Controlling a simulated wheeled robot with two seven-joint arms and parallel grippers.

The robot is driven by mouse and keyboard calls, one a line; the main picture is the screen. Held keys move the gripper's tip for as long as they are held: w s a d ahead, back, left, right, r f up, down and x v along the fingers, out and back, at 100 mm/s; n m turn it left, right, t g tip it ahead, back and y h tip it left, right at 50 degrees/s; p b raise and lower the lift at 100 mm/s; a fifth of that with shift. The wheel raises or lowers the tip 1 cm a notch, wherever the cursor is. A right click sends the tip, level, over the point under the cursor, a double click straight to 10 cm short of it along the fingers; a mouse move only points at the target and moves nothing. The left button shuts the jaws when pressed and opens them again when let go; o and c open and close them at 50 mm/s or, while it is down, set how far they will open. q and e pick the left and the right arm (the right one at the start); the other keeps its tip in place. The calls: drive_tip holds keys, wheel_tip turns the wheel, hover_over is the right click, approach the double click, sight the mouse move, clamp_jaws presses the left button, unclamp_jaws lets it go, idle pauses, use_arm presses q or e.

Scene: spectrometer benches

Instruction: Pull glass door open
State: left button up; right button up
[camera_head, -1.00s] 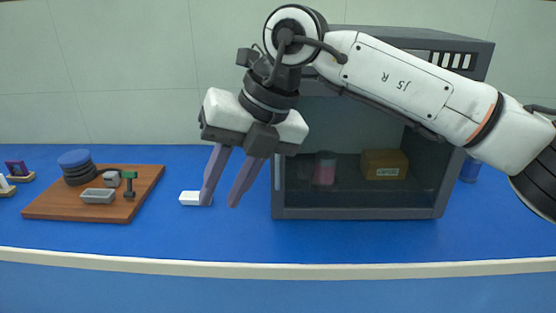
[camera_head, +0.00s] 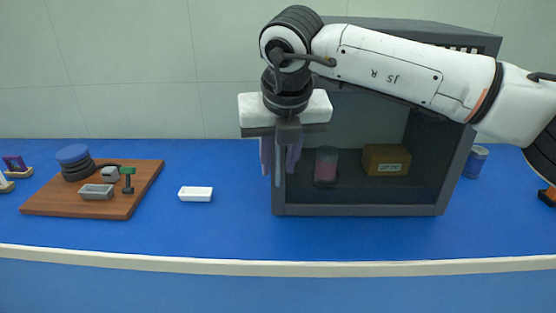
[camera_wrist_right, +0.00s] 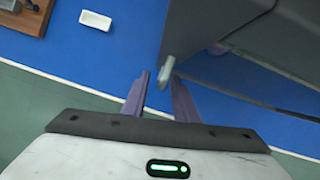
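The glass door (camera_head: 350,198) closes the front of a dark grey cabinet (camera_head: 462,165). Its light grey upright handle (camera_head: 278,167) is at the door's left edge, and its end shows in the right wrist view (camera_wrist_right: 166,73). My right gripper (camera_head: 280,168) is at the handle, fingers pointing down. In the right wrist view the gripper (camera_wrist_right: 160,77) is open, with the handle's end between or just beyond the fingertips. I cannot tell whether a finger touches it. My left gripper is not in view.
Behind the glass are a pinkish jar (camera_head: 325,166) and a brown box (camera_head: 385,160). A white tray (camera_head: 196,194) and a wooden board (camera_head: 60,203) with several items lie to the left. The blue table is clear in front.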

drive_tip(key=shift+w+f, duration=0.1)
drive_tip(key=shift+f, duration=0.15)
clamp_jaws()
idle(1.4)
